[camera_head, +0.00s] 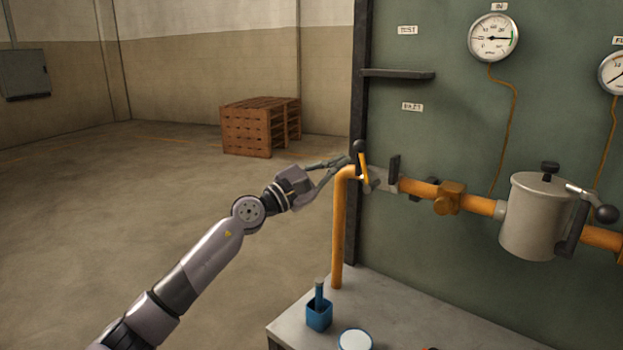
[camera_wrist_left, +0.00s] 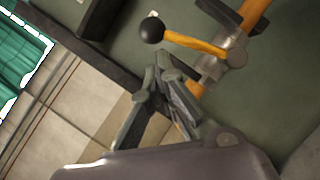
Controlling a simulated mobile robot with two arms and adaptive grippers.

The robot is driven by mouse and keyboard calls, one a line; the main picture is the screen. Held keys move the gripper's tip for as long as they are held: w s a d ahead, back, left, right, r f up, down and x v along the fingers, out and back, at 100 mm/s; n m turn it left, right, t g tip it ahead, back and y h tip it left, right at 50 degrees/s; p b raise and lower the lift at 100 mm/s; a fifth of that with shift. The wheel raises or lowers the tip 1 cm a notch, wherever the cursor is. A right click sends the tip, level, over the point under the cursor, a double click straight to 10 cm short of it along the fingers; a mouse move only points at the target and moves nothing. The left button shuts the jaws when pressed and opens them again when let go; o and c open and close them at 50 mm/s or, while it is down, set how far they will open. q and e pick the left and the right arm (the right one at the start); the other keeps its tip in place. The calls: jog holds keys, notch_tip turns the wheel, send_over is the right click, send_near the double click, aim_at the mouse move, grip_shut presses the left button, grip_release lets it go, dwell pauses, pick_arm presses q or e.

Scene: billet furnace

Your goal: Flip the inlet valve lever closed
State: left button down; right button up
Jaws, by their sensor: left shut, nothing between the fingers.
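The inlet valve lever (camera_head: 363,163) is a short orange handle with a black ball knob. In the head view it stands nearly upright at the left end of the orange pipe (camera_head: 419,188), with the knob on top. In the left wrist view the lever (camera_wrist_left: 194,42) ends in its black knob (camera_wrist_left: 151,30). My left gripper (camera_head: 345,161) is shut and empty. Its fingertips are just left of the lever, close to it in the head view; I cannot tell whether they touch. In the left wrist view the gripper (camera_wrist_left: 165,78) is below the knob. My right gripper is not in view.
A grey filter canister (camera_head: 535,217) with a black-knobbed handle sits on the pipe at the right. A small shelf (camera_head: 397,74) juts from the green panel (camera_head: 440,125) above. A blue cup (camera_head: 319,316) stands on the bench (camera_head: 400,309).

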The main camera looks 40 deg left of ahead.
pick_arm(q)
jog(key=v, duration=0.9)
jog(key=shift+s+a, duration=0.15)
jog(key=shift+s, duration=0.2)
jog(key=shift+f, duration=0.1)
